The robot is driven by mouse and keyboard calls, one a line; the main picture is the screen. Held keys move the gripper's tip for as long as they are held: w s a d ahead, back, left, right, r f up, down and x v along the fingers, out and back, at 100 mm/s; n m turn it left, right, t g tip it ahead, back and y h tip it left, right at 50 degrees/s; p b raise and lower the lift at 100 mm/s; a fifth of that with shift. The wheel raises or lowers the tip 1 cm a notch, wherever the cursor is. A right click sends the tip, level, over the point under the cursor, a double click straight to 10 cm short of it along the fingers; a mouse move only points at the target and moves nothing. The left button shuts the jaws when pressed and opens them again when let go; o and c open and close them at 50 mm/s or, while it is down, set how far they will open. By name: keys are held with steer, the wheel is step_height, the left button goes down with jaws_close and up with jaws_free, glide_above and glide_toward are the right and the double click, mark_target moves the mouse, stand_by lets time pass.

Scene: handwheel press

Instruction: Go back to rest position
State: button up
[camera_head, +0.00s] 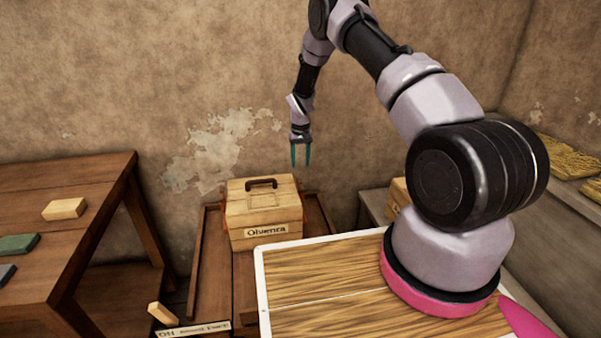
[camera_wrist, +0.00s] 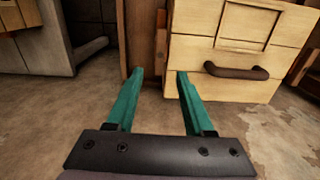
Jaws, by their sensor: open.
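My gripper (camera_head: 301,155) hangs from my raised arm with its two teal fingers pointing down. The fingers are apart, with nothing between them. In the head view it appears just above and to the right of a light wooden box labelled "Olverra" (camera_head: 262,218), which has a dark handle (camera_head: 261,183) on its lid. In the wrist view the open fingers (camera_wrist: 157,80) show at the lower middle, and a pale wooden box with a brown handle (camera_wrist: 236,71) is at the upper right. The gripper touches nothing that I can see.
A wooden table (camera_head: 100,180) at the left bears a pale block (camera_head: 64,209), a green block (camera_head: 18,245) and a dark block. The box sits on a dark wooden stand (camera_head: 208,265). A stone ledge (camera_head: 575,215) runs along the right. Open air surrounds the gripper before the wall.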

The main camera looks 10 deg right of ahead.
steer(key=shift+r, duration=0.8)
